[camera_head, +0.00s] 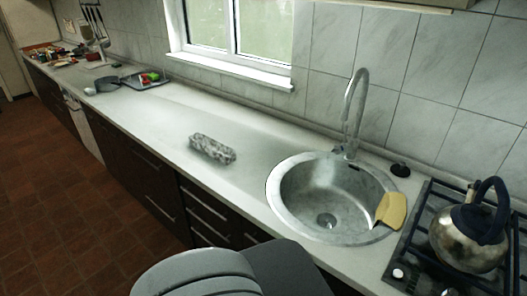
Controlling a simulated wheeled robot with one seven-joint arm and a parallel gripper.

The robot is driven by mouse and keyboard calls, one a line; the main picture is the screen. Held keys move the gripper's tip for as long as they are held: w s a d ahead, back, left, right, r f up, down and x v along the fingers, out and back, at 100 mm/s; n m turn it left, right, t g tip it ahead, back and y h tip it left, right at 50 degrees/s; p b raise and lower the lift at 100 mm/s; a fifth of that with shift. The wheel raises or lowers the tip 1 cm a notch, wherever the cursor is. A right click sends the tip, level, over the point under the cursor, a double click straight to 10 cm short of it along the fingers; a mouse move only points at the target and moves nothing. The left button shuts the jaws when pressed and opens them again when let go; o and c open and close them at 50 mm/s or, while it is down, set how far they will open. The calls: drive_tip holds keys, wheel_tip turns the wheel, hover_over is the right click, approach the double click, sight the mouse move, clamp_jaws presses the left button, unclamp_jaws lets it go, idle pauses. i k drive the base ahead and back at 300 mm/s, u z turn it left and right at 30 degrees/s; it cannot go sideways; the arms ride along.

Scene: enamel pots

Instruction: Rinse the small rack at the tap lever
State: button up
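A chrome tap (355,105) with a tall curved spout stands behind the round metal sink (276,196). Its lever is too small to make out clearly near the tap base. The sink bowl looks empty, with a drain at the bottom. A grey-and-white mottled oblong object (212,149) lies on the counter left of the sink; I cannot tell whether it is the small rack. No other thing is clearly a small rack. My gripper is not in view; dark grey rounded parts of my own body show at the bottom edge.
A yellow cloth or sponge (391,210) hangs over the sink's right rim. A kettle (470,238) stands on the gas hob at right. A tray with vegetables (147,79) and a pan are farther left. The counter (262,132) between is mostly clear.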

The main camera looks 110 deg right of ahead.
sight(344, 144)
drive_tip(key=z, duration=1.25)
drive_tip(key=k, duration=0.7)
drive_tip(key=z, duration=1.6)
drive_tip(key=i, duration=0.5)
